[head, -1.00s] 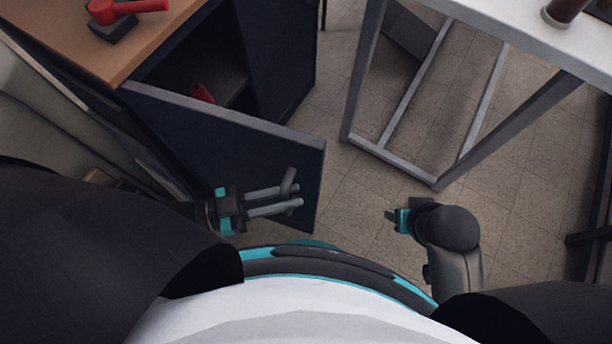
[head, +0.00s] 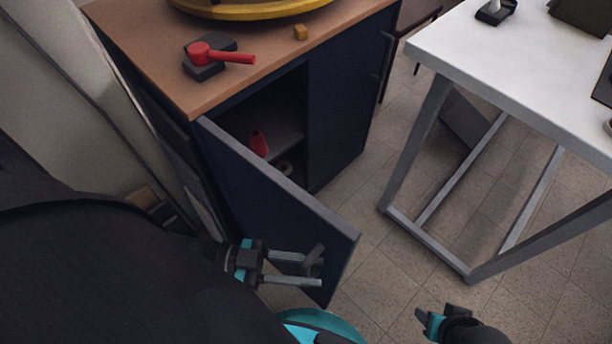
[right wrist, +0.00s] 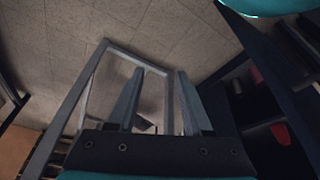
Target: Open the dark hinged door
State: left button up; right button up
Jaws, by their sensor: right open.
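The dark hinged door (head: 265,205) belongs to a dark blue cabinet and stands well ajar, swung out toward me. Its top edge is grey, and a grey bar handle (head: 316,254) sits near its free edge. My left gripper (head: 312,270) is at the handle, with its fingers apart and the handle's bar at the fingertips. A gap shows between the fingers; firm contact cannot be told. My right gripper (head: 431,318) is low at the right, away from the door. In the right wrist view its fingers (right wrist: 156,100) are apart and empty.
The cabinet's wooden top (head: 150,55) carries a red-handled tool (head: 222,56) on a dark block, and a yellow round object (head: 255,10). A red item (head: 259,143) is inside the cabinet. A white table (head: 530,75) with grey legs stands right; tiled floor between is free.

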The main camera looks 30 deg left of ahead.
jog(key=shift+d, duration=0.1)
dwell(0.3)
pick_arm(q)
jog(key=v, duration=1.5)
jog(key=shift+p, duration=0.4)
pick_arm(e)
jog(key=shift+f, duration=0.7)
pick_arm(q)
jog(key=shift+a, duration=0.1)
pick_arm(e)
jog(key=shift+s+f, duration=0.15)
jog(key=shift+s, duration=0.2)
pick_arm(q)
jog(key=shift+s, duration=0.15)
